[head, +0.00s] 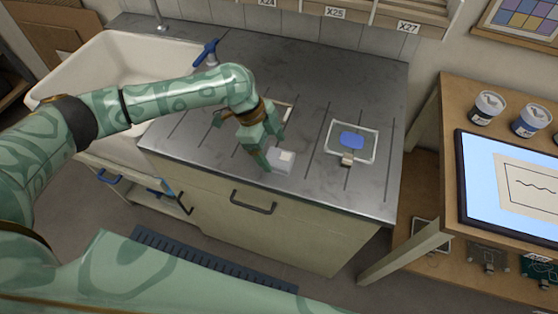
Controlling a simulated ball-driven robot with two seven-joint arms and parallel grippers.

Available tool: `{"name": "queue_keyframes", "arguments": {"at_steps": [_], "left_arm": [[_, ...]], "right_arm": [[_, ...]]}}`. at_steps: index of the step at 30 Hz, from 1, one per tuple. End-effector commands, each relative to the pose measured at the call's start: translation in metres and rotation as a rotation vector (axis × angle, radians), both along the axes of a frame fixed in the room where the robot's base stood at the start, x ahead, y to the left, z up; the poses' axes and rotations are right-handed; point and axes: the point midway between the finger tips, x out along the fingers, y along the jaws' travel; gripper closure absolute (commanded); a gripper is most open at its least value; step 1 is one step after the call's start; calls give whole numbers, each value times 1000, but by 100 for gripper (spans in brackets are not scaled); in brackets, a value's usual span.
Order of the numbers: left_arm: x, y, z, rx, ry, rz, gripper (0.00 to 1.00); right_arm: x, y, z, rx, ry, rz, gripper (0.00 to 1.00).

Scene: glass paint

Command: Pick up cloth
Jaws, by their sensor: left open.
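A pale grey, folded-looking pad (283,163), which I take to be the cloth, lies near the front edge of the steel counter. My left gripper (270,157) points down at its left side, with the jaws open. The fingers overlap the cloth's left edge in the picture; I cannot tell whether they touch it. The gripper hides part of the cloth's left side. My right gripper is not in view.
A clear pane (370,155) with a blue patch (351,140) and a small beige block (347,159) lies right of the cloth. The sink (90,65) is at the left. A wooden table (455,95) with paint jars (486,108) and a screen stands right, beyond a gap.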

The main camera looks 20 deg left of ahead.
Motion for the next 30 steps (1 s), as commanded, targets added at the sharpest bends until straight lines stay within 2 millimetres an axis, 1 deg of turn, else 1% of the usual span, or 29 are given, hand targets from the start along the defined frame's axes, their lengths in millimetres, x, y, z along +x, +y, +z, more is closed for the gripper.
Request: {"name": "queue_keyframes", "arguments": {"at_steps": [1,4,6,11,12,14,15,17,26,30], "left_arm": [[-1,-4,-12,0,4,-2,20],[-2,-10,-27,0,3,0,20],[-1,-12,-31,0,2,0,20],[-1,-13,-30,0,1,0,20],[-1,-12,-30,0,1,0,23],[-1,-12,-30,0,1,0,39],[-1,-12,-30,0,1,0,51],[-1,-12,-30,0,1,0,67],[-1,-12,-29,0,0,0,68],[-1,-12,-20,0,-1,-1,68]], "right_arm": [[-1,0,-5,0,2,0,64],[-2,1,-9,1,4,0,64],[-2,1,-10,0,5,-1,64],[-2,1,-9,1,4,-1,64],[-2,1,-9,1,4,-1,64],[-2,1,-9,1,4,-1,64],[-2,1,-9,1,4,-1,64],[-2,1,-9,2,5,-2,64],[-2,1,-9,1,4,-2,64],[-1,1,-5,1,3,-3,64]]}}
